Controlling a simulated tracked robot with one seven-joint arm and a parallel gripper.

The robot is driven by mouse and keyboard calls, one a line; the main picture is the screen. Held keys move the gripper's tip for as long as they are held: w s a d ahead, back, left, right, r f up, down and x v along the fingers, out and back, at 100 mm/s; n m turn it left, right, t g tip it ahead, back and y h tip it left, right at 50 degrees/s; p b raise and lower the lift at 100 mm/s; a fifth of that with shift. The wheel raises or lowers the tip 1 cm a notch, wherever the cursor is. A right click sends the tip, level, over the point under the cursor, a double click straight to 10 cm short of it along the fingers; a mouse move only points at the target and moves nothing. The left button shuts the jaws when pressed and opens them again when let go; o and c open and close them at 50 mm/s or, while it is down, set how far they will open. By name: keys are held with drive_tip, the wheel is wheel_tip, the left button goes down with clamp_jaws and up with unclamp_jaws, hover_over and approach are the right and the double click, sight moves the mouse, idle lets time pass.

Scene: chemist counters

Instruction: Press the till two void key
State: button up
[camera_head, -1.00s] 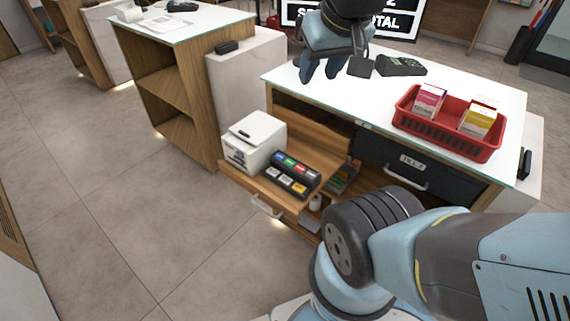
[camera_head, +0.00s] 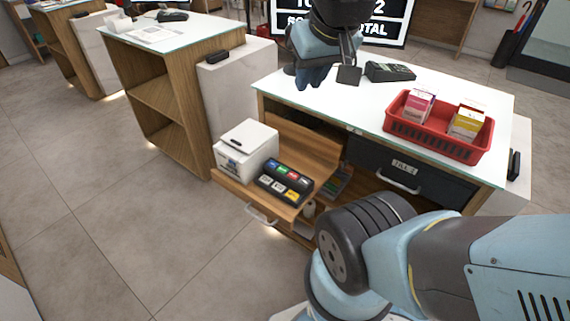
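A black key block (camera_head: 285,181) with two rows of keys sits on a pulled-out wooden shelf (camera_head: 228,183) under the counter. Its back row shows blue, green and red keys, and its front row shows pale keys and a yellow one. The key labels are too small to read, so I cannot tell which is void. A dark drawer labelled "TILL 2" (camera_head: 403,166) is to its right. My gripper (camera_head: 311,80) hangs above the counter's back left part, well above and behind the key block.
A white printer-like box (camera_head: 245,150) stands left of the key block. A red basket (camera_head: 436,128) with small cartons and a card terminal (camera_head: 390,71) stand on the white counter (camera_head: 340,105). A screen (camera_head: 385,20) is behind. Floor in front is clear.

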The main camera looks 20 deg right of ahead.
clamp_jaws()
idle(1.3)
